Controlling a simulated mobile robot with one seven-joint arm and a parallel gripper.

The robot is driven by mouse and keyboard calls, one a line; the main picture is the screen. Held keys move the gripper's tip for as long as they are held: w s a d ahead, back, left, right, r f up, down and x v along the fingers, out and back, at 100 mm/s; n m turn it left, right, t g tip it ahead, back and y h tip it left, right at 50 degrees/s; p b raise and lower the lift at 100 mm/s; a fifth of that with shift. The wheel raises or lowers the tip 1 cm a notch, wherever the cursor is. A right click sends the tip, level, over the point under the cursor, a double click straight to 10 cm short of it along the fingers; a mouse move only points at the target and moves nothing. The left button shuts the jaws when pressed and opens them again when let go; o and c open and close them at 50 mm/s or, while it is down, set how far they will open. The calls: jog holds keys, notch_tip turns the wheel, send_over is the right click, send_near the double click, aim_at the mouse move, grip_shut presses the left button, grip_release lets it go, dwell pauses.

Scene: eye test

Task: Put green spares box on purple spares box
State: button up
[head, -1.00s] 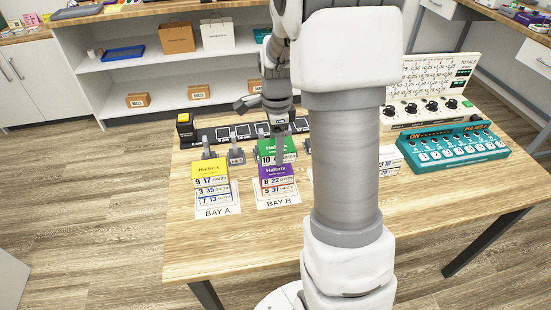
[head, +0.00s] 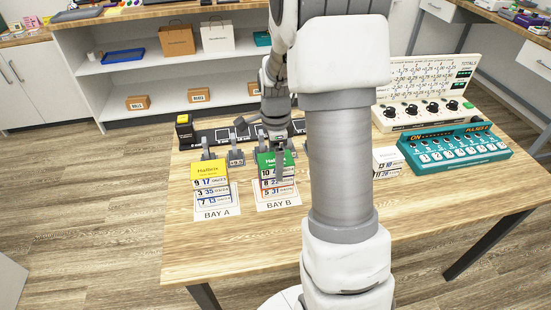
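The green spares box (head: 267,158) is over the Bay B stack, in line with the purple spares box. The purple box's top is hidden behind the green one; only its white numbered front (head: 272,183) shows below. I cannot tell whether the two touch or a small gap remains. My gripper (head: 279,160) reaches down onto the green box from behind, with a grey finger in front of its face. It appears shut on the green box; the far finger is hidden.
A yellow box (head: 209,170) tops the Bay A stack, close on the left. A white numbered box (head: 386,161) stands to the right, partly behind my arm. A dark rack (head: 222,134) runs behind the bays. A teal console (head: 455,148) stands at the right. The table's front is clear.

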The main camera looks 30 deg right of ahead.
jog(key=shift+r, duration=0.1)
notch_tip(320, 180, up, 11)
jog(key=p, duration=0.2)
jog(key=s+a+r+n+t, duration=0.3)
jog(key=s+a+r+n, duration=0.3)
jog(key=s+n, duration=0.4)
jog(key=s+a+r+n+t, duration=0.3)
jog(key=s+a+r+n, duration=0.3)
jog(key=s+n, duration=0.4)
jog(key=shift+n, duration=0.6)
jog(key=r+p, duration=0.2)
jog(key=w+r+p, duration=0.1)
jog(key=r+p, duration=0.2)
jog(key=p, duration=0.2)
jog(key=shift+w+a+r, duration=0.2)
jog(key=shift+a+r, duration=0.05)
jog(key=shift+r, duration=0.15)
